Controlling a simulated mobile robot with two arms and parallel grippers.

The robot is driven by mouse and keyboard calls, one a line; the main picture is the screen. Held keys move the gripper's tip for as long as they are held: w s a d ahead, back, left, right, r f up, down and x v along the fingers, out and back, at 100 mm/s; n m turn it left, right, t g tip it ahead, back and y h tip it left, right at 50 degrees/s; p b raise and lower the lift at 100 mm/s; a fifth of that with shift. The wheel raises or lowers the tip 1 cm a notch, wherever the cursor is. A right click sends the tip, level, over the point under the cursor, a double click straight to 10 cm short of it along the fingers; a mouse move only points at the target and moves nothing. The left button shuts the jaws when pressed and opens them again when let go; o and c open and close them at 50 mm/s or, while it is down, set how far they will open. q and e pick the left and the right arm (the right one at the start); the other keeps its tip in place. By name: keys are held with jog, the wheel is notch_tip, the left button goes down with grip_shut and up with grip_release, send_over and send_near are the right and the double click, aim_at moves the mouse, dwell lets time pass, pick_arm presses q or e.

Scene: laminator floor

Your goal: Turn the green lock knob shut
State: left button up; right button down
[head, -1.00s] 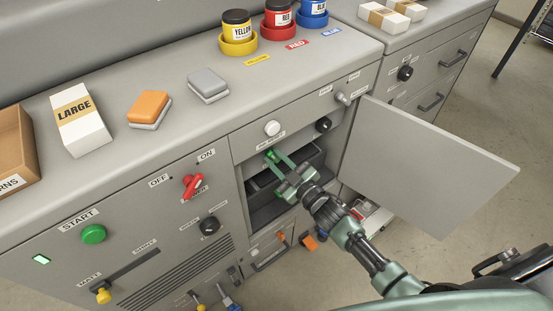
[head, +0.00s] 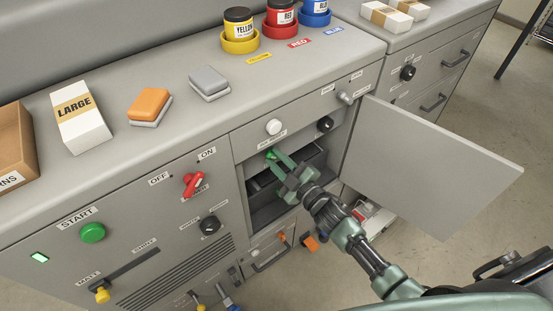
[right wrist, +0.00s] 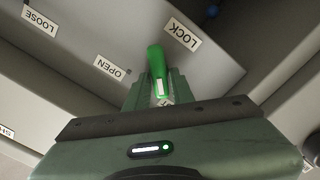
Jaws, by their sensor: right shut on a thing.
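The green lock knob (right wrist: 155,62) shows in the right wrist view, with a white mark near the fingers. The LOCK label (right wrist: 183,33) is at its upper right and the OPEN label (right wrist: 109,68) to its left. My right gripper (right wrist: 157,90) is shut on the knob. In the head view the knob (head: 271,154) is a small green spot inside the open compartment, and my right gripper (head: 279,163) reaches in to it, partly covering it. My left gripper is not in view.
The cabinet door (head: 430,160) stands open to the right of my right arm. A black drawer or tray (head: 270,205) lies inside below the knob. A red power switch (head: 193,184) is on the left panel. Boxes and paint jars stand on the top.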

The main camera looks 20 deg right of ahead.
jog(key=c, duration=1.2)
grip_release()
jog(key=v, duration=0.8)
jog(key=shift+b, duration=0.45)
